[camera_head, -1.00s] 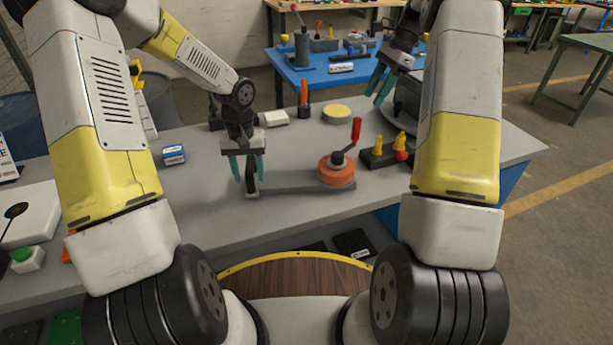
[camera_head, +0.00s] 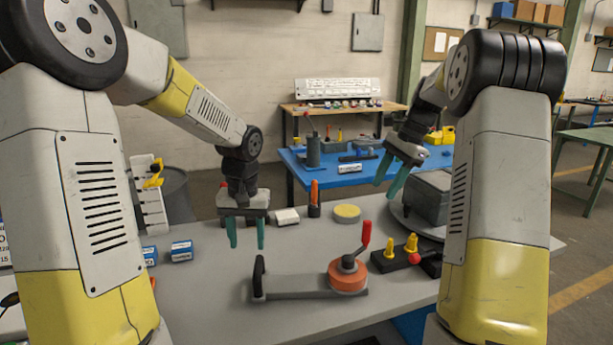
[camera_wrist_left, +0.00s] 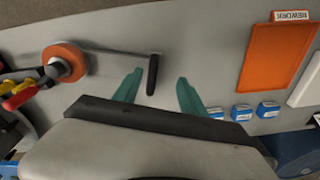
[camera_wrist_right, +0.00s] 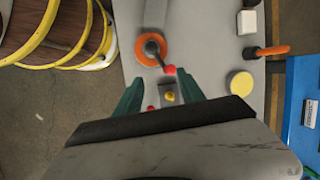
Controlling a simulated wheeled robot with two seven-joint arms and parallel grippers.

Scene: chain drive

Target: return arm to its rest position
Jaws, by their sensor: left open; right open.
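My left gripper (camera_head: 247,233) is open and empty, with teal fingers pointing down above the grey table (camera_head: 215,300). In the head view it is above and behind the black upright post (camera_head: 259,275) of the chain drive. In the left wrist view the post (camera_wrist_left: 152,74) shows between the open fingers (camera_wrist_left: 158,92), not gripped. The orange wheel (camera_head: 347,277) with a red-knobbed crank (camera_head: 366,235) is at the other end of the grey bar. My right gripper (camera_head: 392,177) is open and empty, raised over the right rear of the table.
A black block with yellow pegs (camera_head: 405,252), a yellow disc (camera_head: 347,212), a white block (camera_head: 286,216) and an orange-handled tool (camera_head: 314,196) stand on the table. Blue boxes (camera_head: 181,251) lie at left. A grey box (camera_head: 428,196) stands below my right gripper. A blue table (camera_head: 360,165) is behind.

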